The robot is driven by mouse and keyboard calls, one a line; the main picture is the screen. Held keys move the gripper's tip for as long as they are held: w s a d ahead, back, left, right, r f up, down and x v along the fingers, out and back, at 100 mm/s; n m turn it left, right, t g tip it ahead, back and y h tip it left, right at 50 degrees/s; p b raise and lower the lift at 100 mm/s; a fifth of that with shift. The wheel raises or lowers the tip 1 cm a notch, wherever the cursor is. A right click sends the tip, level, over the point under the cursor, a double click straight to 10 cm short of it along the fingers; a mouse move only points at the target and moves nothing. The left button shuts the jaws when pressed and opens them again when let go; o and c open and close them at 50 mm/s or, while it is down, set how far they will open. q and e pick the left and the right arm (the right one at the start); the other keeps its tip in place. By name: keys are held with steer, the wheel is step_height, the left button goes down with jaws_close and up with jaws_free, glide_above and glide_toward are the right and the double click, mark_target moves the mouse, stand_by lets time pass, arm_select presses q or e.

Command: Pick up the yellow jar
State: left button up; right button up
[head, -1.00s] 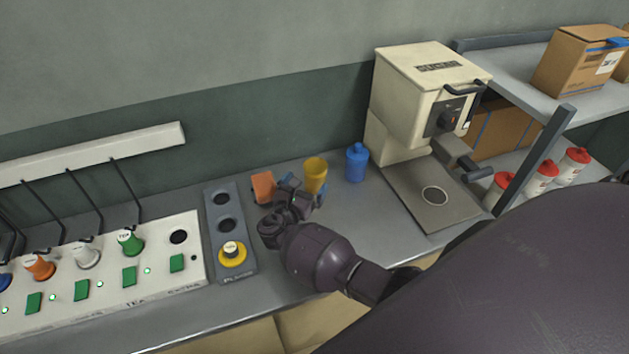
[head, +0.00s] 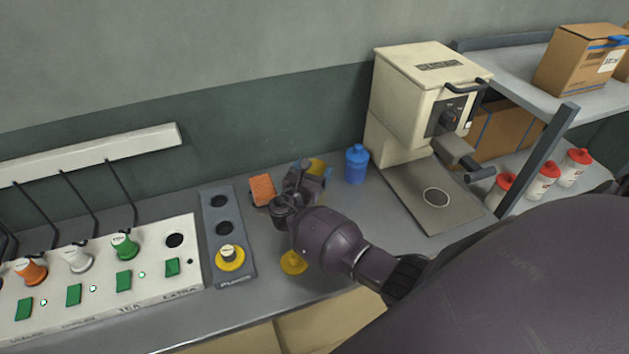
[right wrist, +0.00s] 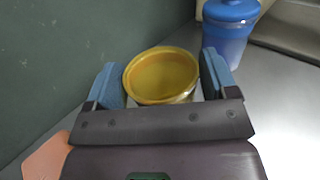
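The yellow jar (head: 318,166) stands on the counter near the wall, mostly hidden behind my right gripper in the head view. In the right wrist view the yellow jar (right wrist: 160,76) is upright, with its round rim facing up. My right gripper (head: 310,180) is at the jar. In the right wrist view the blue fingers of the right gripper (right wrist: 161,68) are apart, one on each side of the jar, with a small gap showing on both sides. My left gripper is not in view.
A blue bottle (head: 356,165) stands just right of the jar and an orange block (head: 262,190) lies to its left. A yellow lid-like piece (head: 293,263) lies nearer the front edge. A cream machine (head: 425,100) stands to the right, a dispenser panel (head: 229,240) to the left.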

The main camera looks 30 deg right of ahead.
steer(key=c, duration=0.6)
steer(key=shift+r, duration=0.1)
steer(key=shift+c, duration=0.2)
